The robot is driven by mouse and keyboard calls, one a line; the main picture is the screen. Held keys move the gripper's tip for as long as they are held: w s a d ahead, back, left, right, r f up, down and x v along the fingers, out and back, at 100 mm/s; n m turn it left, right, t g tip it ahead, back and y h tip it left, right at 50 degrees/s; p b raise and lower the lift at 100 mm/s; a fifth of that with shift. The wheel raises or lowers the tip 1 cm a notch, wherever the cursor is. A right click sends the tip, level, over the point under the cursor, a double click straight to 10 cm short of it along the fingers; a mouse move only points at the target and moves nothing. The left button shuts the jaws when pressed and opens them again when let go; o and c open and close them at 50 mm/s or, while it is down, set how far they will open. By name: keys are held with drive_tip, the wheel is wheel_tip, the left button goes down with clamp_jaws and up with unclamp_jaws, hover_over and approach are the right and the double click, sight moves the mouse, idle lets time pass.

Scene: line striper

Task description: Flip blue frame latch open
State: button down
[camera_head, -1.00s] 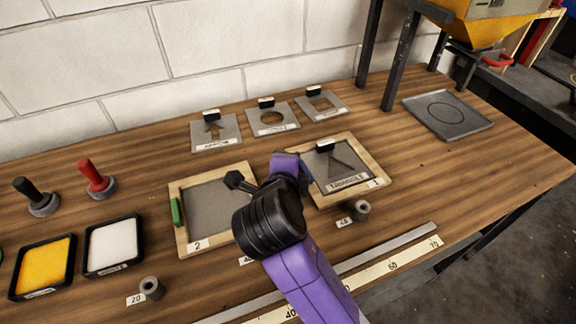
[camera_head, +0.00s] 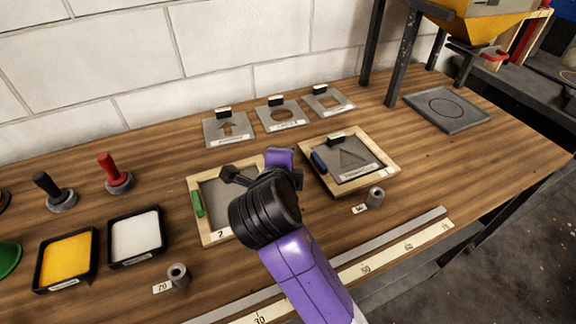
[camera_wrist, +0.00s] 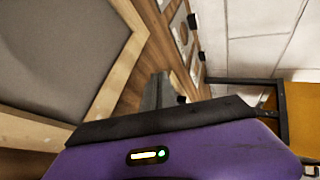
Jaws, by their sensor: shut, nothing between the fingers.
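The blue latch (camera_head: 319,162) sits on the left side of the wooden frame (camera_head: 384,147) labelled 1, which holds a triangle stencil (camera_head: 350,160). It lies along the frame's edge; its exact tilt is hard to tell. My gripper (camera_head: 284,164) is to the left of the blue latch in the head view, apart from it in the picture. Its fingertips are mostly hidden by my wrist there. In the wrist view my gripper (camera_wrist: 159,90) shows shut and empty. A wooden frame with grey mesh (camera_wrist: 55,50) fills the left of that view; I cannot tell which frame it is.
A second frame (camera_head: 206,232) with a green latch (camera_head: 197,204) lies left, partly behind my arm. Stencil plates (camera_head: 228,129) lie at the back. A small cylinder (camera_head: 375,197) stands in front of frame 1. Bare table lies to its right.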

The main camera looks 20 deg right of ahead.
drive_tip(key=shift+w+a+r, duration=0.1)
drive_tip(key=shift+a+r, duration=0.2)
drive_tip(key=shift+a, duration=0.05)
drive_tip(key=a+r, duration=0.1)
drive_tip(key=a, duration=0.1)
drive_tip(key=a+r, duration=0.1)
drive_tip(key=a, duration=0.1)
drive_tip(key=a+r, duration=0.2)
drive_tip(key=a, duration=0.1)
drive_tip(key=shift+b, duration=0.3)
drive_tip(key=shift+a, duration=0.1)
